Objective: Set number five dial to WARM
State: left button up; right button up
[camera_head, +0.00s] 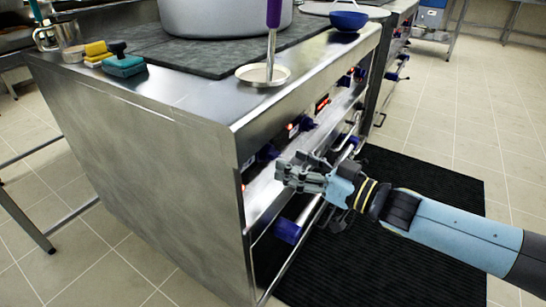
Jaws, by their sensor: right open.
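Several dark blue dials run along the front panel of the steel cooking range. The nearest dial (266,153) is at the near left end, and another dial (307,124) is farther along. More dials (360,74) show toward the far end. The numbers and the WARM marks are too small to read, so I cannot tell which dial is number five. My right gripper (288,174) is open and empty in front of the panel, a little below and right of the nearest dial. I cannot tell whether it touches the panel. My left gripper is out of view.
A large pot (222,15) stands on the range top. A small dish (264,77) with a purple-handled utensil (273,14) and a blue bowl (348,20) sit near the front edge. A blue-ended bar handle (287,231) juts out below the panel. A black mat (430,190) covers the floor.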

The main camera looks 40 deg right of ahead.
aim_at(277, 156)
jog(key=x, duration=0.5)
jog(key=shift+w+a, duration=0.1)
jog(key=shift+w, duration=0.1)
jog(key=c, duration=1.2)
